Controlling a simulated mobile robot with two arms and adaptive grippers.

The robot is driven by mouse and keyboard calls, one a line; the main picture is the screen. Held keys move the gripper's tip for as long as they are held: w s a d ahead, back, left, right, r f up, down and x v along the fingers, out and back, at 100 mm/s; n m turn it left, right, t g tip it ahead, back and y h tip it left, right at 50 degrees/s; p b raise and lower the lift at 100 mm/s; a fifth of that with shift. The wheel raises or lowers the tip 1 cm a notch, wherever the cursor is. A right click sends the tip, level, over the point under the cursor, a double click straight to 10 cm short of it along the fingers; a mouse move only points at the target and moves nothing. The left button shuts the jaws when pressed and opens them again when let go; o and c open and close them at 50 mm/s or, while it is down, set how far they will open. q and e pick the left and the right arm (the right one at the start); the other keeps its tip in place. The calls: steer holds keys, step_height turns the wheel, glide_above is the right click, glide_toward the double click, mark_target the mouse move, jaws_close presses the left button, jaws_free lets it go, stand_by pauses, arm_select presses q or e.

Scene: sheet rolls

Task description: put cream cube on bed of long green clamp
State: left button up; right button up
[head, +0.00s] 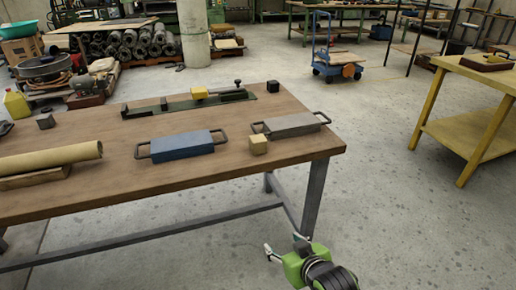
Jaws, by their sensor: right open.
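The cream cube (258,145) sits on the wooden table near its right front edge, just in front of the grey block with handles. The long green clamp (178,105) lies along the back of the table. A yellow block (200,93) is on or against it, and a dark screw knob stands at its right end. My right gripper (283,246) is open and empty. It is low in the picture, in front of the table's right end and apart from the cube. My left gripper is out of view.
A blue block with handles (182,145) and a grey block with handles (291,125) lie mid-table. A tan roll (50,158) lies at the left. Small dark cubes stand at the left (45,121) and back right (272,86). Floor to the right is clear up to a yellow table (437,98).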

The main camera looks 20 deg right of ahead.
steer(key=w+d+r+t, duration=0.1)
steer(key=w+r+t, duration=0.3)
steer(key=w+r, duration=0.5)
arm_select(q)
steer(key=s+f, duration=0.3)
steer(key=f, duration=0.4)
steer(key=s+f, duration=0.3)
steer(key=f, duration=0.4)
arm_select(e)
steer(key=t, duration=0.3)
glide_toward(261, 143)
steer(key=shift+m, duration=0.4)
steer(key=shift+w+a+f+b, duration=0.1)
steer(key=shift+w+b, duration=0.4)
steer(key=shift+w, duration=2.05)
steer(key=shift+w+a+b, duration=0.1)
steer(key=shift+w+b, duration=0.35)
steer(key=shift+w, duration=2.1)
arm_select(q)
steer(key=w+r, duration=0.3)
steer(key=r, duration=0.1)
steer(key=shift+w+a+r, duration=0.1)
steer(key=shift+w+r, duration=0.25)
arm_select(e)
steer(key=c, duration=1.2)
steer(key=shift+c, duration=0.8)
